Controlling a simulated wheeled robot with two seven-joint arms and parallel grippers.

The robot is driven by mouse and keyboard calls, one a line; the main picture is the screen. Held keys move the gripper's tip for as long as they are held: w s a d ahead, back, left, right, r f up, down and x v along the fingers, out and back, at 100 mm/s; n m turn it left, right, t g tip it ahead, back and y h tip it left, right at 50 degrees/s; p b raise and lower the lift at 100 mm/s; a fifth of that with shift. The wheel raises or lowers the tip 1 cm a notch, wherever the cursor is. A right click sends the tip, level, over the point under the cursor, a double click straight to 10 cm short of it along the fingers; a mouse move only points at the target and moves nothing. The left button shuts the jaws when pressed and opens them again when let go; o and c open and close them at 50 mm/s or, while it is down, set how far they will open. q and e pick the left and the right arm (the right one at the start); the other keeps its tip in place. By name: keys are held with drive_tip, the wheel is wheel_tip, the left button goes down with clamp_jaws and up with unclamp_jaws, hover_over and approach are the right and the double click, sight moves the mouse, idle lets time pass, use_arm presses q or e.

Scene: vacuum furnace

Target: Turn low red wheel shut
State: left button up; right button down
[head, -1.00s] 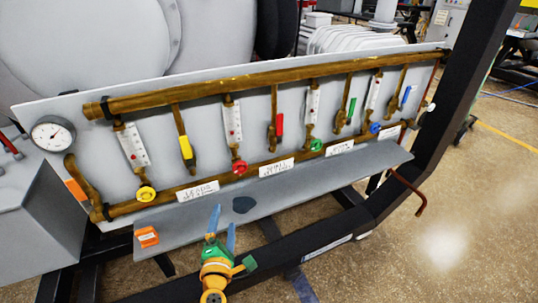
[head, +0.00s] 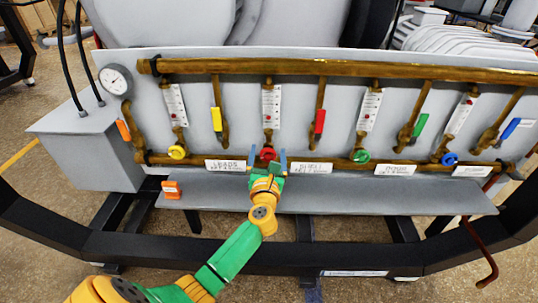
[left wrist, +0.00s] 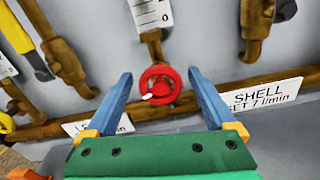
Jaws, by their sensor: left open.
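The low red wheel (head: 267,154) sits on the lower brass pipe under the second flow meter in the head view, partly hidden by my gripper. In the left wrist view the red wheel (left wrist: 160,85) faces me with a small white mark at its lower left. My left gripper (head: 267,156) is open, with one blue finger on each side of the wheel. In the left wrist view the left gripper (left wrist: 158,84) has visible gaps between its fingers and the rim; I cannot tell the depth left to the wheel. My right gripper is not in view.
A yellow wheel (head: 177,152) stands left, green (head: 361,156) and blue (head: 450,159) wheels right. Lever valves, one with a red handle (head: 320,121), hang above. A grey shelf (head: 340,195) runs below, with an orange block (head: 171,189) at its left end.

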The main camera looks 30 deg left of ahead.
use_arm(q)
drive_tip(key=shift+w, duration=0.1)
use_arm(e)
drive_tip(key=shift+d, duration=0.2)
use_arm(q)
drive_tip(key=shift+c, duration=0.6)
drive_tip(key=c, duration=1.2)
drive_tip(key=shift+r+m+p, duration=0.15)
drive_tip(key=shift+m+p, duration=0.55)
drive_tip(key=shift+m, duration=0.1)
drive_tip(key=shift+c, duration=0.2)
drive_tip(key=m+p, duration=0.1)
drive_tip(key=m, duration=0.1)
drive_tip(key=shift+m+p, duration=0.3)
drive_tip(key=m+p, duration=0.2)
drive_tip(key=m, duration=0.3)
drive_tip(key=m+p, duration=0.2)
drive_tip(key=m, duration=0.4)
drive_tip(key=shift+m+p, duration=0.3)
drive_tip(key=shift+p, duration=0.05)
drive_tip(key=m, duration=0.2)
drive_tip(key=m+p, duration=0.1)
drive_tip(key=m, duration=0.2)
drive_tip(key=shift+f+m, duration=0.2)
drive_tip(key=shift+m, duration=0.1)
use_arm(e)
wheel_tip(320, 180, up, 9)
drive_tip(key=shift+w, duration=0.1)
